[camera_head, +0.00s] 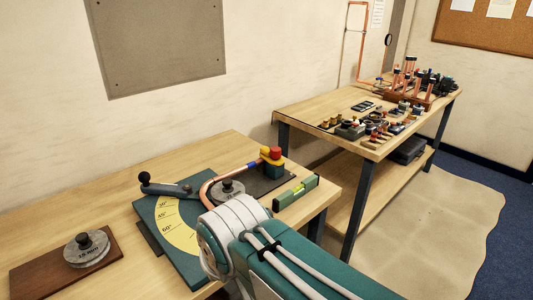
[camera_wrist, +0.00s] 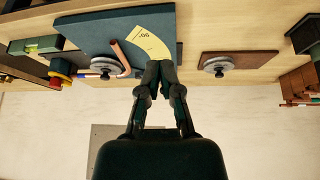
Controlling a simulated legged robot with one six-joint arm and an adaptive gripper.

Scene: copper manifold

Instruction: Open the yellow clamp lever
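A small yellow part (camera_head: 265,151), which looks like the clamp lever, sits beside a red part (camera_head: 275,153) on a dark teal block (camera_head: 272,170) at the right end of the bending plate. A copper tube (camera_head: 222,178) with a blue band runs to the block. In the upside-down wrist view, the yellow part (camera_wrist: 62,67) is at the far left, small and partly covered. My gripper (camera_wrist: 158,72) has its fingertips together with nothing seen between them, in front of the teal plate and apart from the yellow part. In the head view my gripper is hidden behind my arm.
The teal bending plate (camera_head: 160,230) carries an angle scale and a grey lever with a black knob (camera_head: 144,177). A green level (camera_head: 297,192) lies right of the clamp. A weighted wooden board (camera_head: 35,276) is at left. A second bench (camera_head: 310,102) holds many fittings.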

